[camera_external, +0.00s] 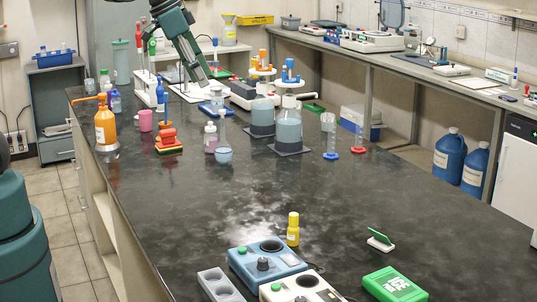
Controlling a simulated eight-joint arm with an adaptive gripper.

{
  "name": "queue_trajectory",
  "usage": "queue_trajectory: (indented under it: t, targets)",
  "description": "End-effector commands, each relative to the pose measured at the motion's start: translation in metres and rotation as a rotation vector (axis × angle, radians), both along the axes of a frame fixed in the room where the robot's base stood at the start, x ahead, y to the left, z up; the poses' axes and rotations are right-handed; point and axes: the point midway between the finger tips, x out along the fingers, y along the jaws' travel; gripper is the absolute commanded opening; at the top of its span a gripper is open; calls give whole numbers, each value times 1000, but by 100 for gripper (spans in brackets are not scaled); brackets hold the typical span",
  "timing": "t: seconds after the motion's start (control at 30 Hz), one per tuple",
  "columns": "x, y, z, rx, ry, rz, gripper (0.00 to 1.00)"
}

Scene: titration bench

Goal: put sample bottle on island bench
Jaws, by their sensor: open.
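The island bench (240,207) is the long dark-topped bench in the middle. Several bottles stand upright on it, and I cannot tell which is the sample bottle. A small yellow bottle (293,230) stands near the front. A small clear bottle with pinkish liquid (210,139) stands mid-bench, and a blue bottle (115,101) stands at the back left. My gripper (201,84) is small in view at the far end of the island bench, pointing down among the equipment there. It is open; its fingertips are hard to make out, and no held thing shows.
An orange pump bottle (105,124), a pink mug (145,121) and two flasks with blue liquid (288,127) crowd the far half. A blue device (268,265) and a green box (395,285) are at the front. The bench centre is clear.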

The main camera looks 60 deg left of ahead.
Motion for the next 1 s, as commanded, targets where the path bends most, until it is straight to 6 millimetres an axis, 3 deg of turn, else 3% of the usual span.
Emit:
queue_trajectory:
  t: [0.4,1.0]
  targets:
    - [-60,-72,14,7,-36,93,45]
    - [-148,-145,9,-13,-122,212,45]
